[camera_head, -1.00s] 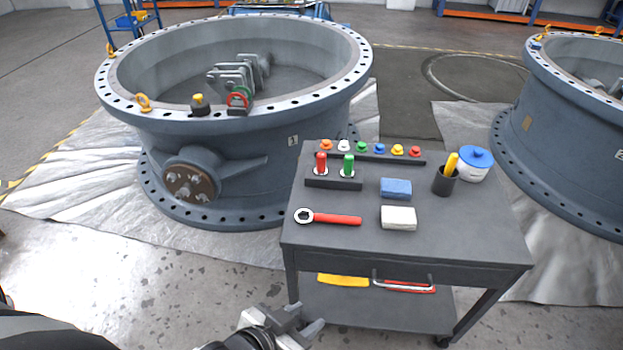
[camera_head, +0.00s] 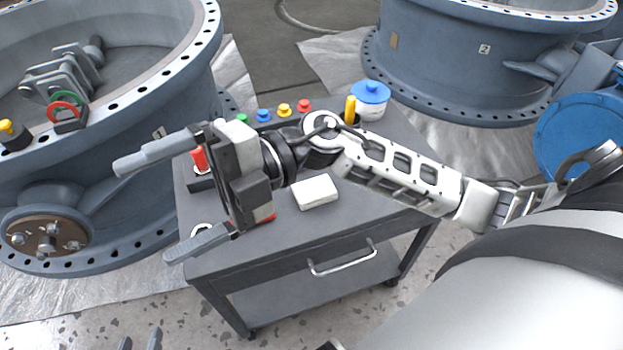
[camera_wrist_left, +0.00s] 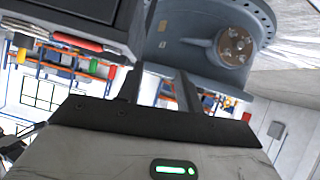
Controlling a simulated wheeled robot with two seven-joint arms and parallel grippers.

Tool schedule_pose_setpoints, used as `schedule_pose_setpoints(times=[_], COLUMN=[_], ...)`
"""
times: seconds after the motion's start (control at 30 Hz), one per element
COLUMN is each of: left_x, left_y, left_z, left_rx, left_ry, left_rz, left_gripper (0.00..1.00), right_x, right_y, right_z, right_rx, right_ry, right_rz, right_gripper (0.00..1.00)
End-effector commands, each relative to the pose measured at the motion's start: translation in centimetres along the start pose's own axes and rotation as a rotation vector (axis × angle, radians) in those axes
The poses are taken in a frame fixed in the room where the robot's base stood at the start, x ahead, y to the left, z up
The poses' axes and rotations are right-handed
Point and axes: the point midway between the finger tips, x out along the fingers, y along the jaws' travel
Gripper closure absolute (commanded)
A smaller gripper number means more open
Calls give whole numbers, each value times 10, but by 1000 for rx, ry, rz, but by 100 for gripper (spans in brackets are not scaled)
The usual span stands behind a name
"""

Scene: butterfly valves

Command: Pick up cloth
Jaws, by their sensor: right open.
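The white cloth (camera_head: 314,192), a small folded block, lies on the dark top of the cart (camera_head: 290,235), right of my right gripper. My right gripper (camera_head: 144,213) is open and empty, its two fingers spread toward the left over the cart's left side.
A red-handled wrench (camera_head: 264,216) is partly hidden behind my right gripper. Coloured knobs (camera_head: 284,110), a red plug (camera_head: 199,158) and a blue-lidded pot (camera_head: 370,100) stand on the cart. Large valve bodies flank it at left (camera_head: 150,120) and at the back right (camera_head: 440,65).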

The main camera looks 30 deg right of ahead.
Motion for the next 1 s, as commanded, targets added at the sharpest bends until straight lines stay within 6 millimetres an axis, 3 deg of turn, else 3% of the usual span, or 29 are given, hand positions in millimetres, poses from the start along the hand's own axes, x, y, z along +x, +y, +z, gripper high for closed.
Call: schedule_pose_setpoints(times=[0.03,0.1,0.17,0.3,0.4,0.57,1.0], left_x=[6,8,9,10,10,9,22], left_y=[0,1,1,2,3,4,7], left_z=[12,14,15,14,13,16,29], left_rx=[-4,-8,-11,-16,-19,-22,-25], left_ry=[4,14,25,48,57,55,30], left_rz=[3,7,10,16,19,21,39], left_gripper=[64,64,64,64,64,64,64], right_x=[-13,-46,-86,-180,-224,-253,-262], right_y=[-32,-66,-83,-81,-66,-62,-140], right_z=[4,17,35,68,77,82,114], right_rx=[-96,-168,-197,-186,-153,-119,-118], right_ry=[42,39,-23,-267,-426,-535,-532], right_rz=[-247,-594,-865,-1327,-1504,-1603,-1604], right_gripper=[0,0,0,0,0,0,0])
